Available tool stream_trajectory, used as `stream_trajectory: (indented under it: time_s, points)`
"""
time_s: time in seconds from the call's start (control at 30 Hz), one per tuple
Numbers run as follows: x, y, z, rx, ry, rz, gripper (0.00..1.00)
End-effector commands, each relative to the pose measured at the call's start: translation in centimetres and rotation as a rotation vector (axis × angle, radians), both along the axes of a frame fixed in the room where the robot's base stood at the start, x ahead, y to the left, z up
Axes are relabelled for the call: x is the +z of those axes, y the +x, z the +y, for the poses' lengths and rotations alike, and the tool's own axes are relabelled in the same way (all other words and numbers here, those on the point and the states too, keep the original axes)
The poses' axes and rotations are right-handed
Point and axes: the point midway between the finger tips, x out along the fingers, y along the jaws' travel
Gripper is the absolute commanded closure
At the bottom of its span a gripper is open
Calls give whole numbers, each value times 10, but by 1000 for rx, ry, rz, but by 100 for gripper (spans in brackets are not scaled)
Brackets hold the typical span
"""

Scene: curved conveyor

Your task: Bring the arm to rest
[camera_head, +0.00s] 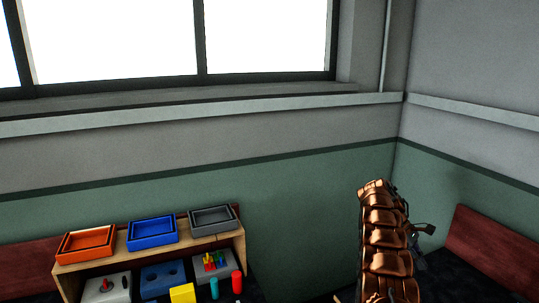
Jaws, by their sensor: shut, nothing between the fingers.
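My copper-coloured arm stands upright at the lower right of the head view, in front of the green wall. My gripper (424,229) is partly hidden behind the arm, at its right side. It is small and dark, and it is shut with nothing held. It is well apart from the shelf and touches nothing that I can see.
A wooden shelf (150,257) at lower left bears an orange tray (62,257), a blue tray (152,245) and a grey tray (192,232). Below are coloured blocks, including a yellow block (182,293) and a red cylinder (237,282). A dark red panel (500,245) is at right.

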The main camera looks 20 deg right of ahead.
Motion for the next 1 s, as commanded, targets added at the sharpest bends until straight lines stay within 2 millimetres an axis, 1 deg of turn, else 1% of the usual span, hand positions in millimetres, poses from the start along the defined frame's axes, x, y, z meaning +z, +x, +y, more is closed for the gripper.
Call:
stream_trajectory:
  time_s: [0.03,0.2,0.37,0.4,0.5,0.57,0.73,0.87,1.0]
  points:
    - [12,8,9,6,-9,-13,100]
    - [36,26,44,13,-18,-51,100]
    - [59,39,79,16,-24,-91,100]
    - [66,41,88,16,-29,-105,100]
    - [78,46,112,15,-29,-129,100]
    - [86,48,126,14,-31,-146,100]
    - [105,48,170,5,-27,-187,100]
    - [118,45,203,-2,-24,-223,100]
    - [130,38,240,-15,-16,-258,100]
